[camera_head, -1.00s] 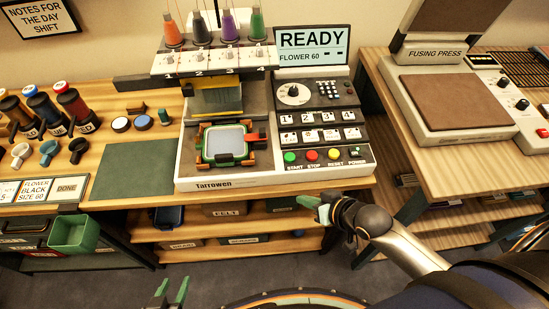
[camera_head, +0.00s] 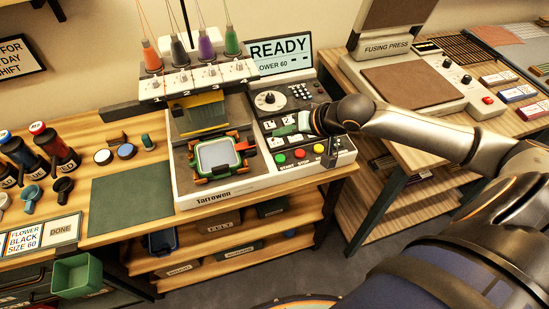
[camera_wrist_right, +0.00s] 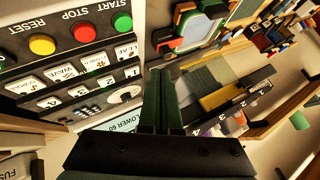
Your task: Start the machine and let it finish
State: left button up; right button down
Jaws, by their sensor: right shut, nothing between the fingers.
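The Tarrowen machine (camera_head: 235,190) stands on the wooden table, with a framed pale fabric (camera_head: 216,156) in its bed. Its screen (camera_head: 281,52) reads READY, with "FLOWER 60" partly visible beneath. On its panel are a green START button (camera_head: 280,160), a red STOP button (camera_head: 299,154) and a yellow button (camera_head: 319,148). In the right wrist view, START (camera_wrist_right: 122,21), STOP (camera_wrist_right: 83,32) and yellow RESET (camera_wrist_right: 42,44) show clearly. My right gripper (camera_head: 276,130) is shut and empty over the panel, hiding some pattern keys; its fingers (camera_wrist_right: 163,72) also show in the wrist view. My left gripper is out of view.
Thread cones (camera_head: 205,46) stand atop the machine. A green mat (camera_head: 132,198) lies to its left, with spools and small pots beyond. A green bin (camera_head: 78,275) hangs at the front left. The fusing press (camera_head: 410,85) stands on the right table.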

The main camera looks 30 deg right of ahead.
jog(key=shift+w+d+r+m, duration=0.2)
jog(key=shift+d+r+m, duration=0.15)
jog(key=shift+r, duration=0.25)
jog(key=b, duration=0.7)
send_over(283, 160)
notch_tip(283, 160, down, 7)
jog(key=shift+s+r, duration=0.1)
jog(key=shift+f, duration=1)
dwell(0.8)
